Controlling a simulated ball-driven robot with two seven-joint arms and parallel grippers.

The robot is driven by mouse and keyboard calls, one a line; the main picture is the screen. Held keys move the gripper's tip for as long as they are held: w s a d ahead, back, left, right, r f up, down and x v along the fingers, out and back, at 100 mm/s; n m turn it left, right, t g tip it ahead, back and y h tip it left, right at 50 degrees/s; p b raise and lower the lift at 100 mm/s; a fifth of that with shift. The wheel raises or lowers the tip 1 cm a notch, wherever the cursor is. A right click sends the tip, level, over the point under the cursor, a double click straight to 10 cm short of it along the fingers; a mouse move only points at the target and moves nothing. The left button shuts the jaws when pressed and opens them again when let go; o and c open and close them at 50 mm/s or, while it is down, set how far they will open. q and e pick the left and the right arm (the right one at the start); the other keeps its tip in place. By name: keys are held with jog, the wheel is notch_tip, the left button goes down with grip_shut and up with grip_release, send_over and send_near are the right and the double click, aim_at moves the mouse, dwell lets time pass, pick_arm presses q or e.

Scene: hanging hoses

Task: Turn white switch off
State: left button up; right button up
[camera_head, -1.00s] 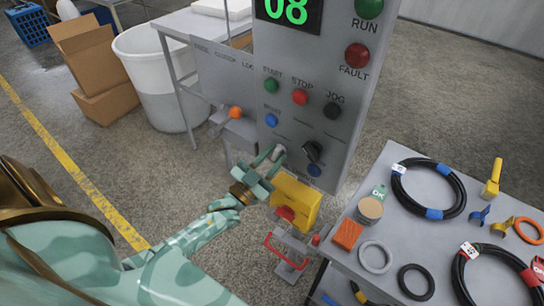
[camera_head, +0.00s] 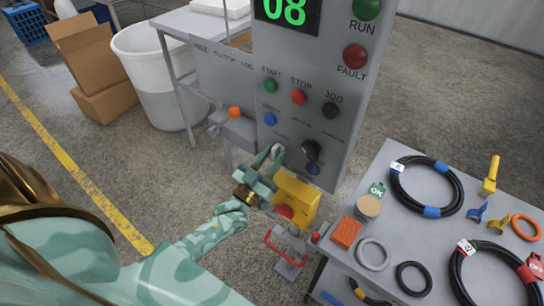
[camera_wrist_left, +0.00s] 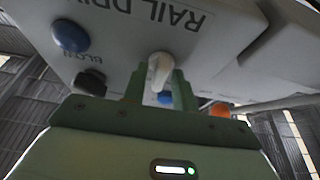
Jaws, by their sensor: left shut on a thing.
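The white switch (camera_head: 279,149) is a small pale lever low on the grey control panel (camera_head: 345,60), left of a black rotary knob (camera_head: 312,150). My left gripper (camera_head: 270,157) reaches up to it from the lower left. In the left wrist view the white switch (camera_wrist_left: 160,68) stands between the two green fingers (camera_wrist_left: 158,88), and they are shut on it. Part of the lever is hidden by the fingers, and its exact position is hard to read. My right gripper is not in view.
A yellow box with a red button (camera_head: 295,200) sits just right of my left gripper. A blue button (camera_head: 270,119) and an orange knob (camera_head: 234,112) are nearby. A grey table (camera_head: 400,235) with coiled hoses stands at the right.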

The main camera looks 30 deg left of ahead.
pick_arm(q)
jog(key=o, duration=0.6)
jog(key=shift+o, duration=0.2)
jog(key=b+v, duration=0.2)
jog(key=v, duration=1.4)
jog(key=shift+s, duration=0.15)
jog(key=shift+f, duration=0.1)
